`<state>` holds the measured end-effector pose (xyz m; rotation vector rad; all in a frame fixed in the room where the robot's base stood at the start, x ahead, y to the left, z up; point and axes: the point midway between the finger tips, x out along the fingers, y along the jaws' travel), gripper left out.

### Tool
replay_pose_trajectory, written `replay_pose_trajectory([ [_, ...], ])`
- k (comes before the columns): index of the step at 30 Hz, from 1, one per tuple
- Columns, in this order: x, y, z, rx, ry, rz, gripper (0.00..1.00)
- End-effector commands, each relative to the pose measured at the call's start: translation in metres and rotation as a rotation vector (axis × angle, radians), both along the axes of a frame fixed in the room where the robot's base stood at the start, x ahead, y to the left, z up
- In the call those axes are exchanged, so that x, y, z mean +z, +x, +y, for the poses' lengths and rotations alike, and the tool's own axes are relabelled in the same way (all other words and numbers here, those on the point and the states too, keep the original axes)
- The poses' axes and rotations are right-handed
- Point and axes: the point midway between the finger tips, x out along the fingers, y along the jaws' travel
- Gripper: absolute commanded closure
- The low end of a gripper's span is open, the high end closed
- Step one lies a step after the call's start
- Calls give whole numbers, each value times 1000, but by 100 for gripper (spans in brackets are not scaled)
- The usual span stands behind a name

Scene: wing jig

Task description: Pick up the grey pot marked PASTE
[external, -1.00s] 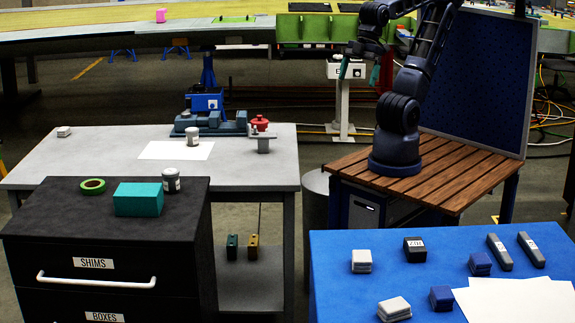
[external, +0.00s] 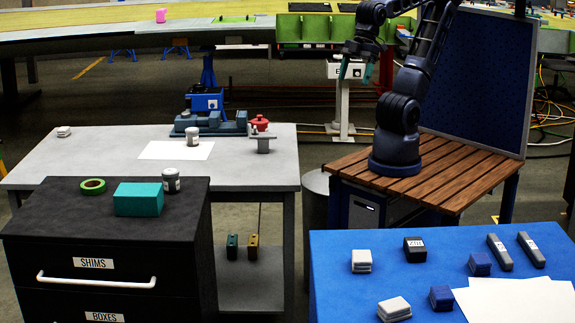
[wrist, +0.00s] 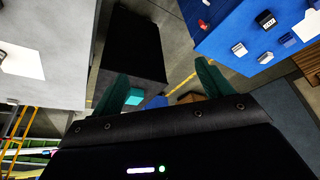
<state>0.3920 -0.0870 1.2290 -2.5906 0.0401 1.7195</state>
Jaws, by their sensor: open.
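Two small grey pots with pale labels are in the external view; the lettering is too small to read, so I cannot tell which says PASTE. One pot (external: 192,136) stands upright on a white sheet on the grey table. The other pot (external: 171,181), darker, stands upright on the black cabinet, just behind the teal box (external: 140,199). My gripper (external: 356,71) is open and empty, raised high at the back, right of and well away from both pots. Its teal fingers are apart in the wrist view (wrist: 162,68), where I make out neither pot.
Green tape (external: 92,186) lies on the black cabinet (external: 60,223). The blue table (external: 335,285) holds several blocks. Open floor separates the grey table from my base.

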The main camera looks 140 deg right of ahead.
Motion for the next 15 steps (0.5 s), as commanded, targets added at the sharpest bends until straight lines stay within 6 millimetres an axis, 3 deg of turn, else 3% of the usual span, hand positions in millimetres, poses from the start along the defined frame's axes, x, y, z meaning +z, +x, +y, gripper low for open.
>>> replay_pose_trajectory([
  [8, 12, 65, -51, -211, 63, 18, 22],
  [15, 12, 119, -113, -414, 108, 28, 22],
])
